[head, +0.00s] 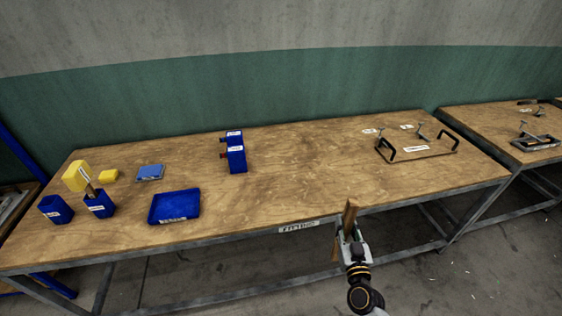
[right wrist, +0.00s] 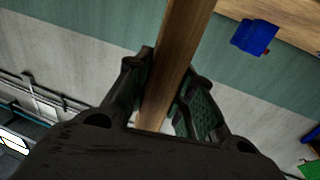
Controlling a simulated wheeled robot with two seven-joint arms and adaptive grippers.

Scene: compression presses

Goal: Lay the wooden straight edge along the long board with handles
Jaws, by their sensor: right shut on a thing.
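My right gripper (head: 350,238) is shut on the wooden straight edge (head: 350,216), in front of the table's front edge. In the right wrist view the straight edge (right wrist: 178,60) runs between the two fingers (right wrist: 165,100) as a long brown bar. The long board with handles (head: 417,152) lies flat at the right end of the table, with a black handle at each end and a white label. It is farther back and to the right of my right gripper, well apart from it. My left gripper is not in view.
The wooden table (head: 300,180) holds blue boxes (head: 236,155) in the middle and a blue tray (head: 174,206), blue bins (head: 98,206) and yellow blocks (head: 108,176) at left. Metal clamps (head: 421,131) stand by the board. Table space before the board is clear. A second table (head: 500,125) stands at right.

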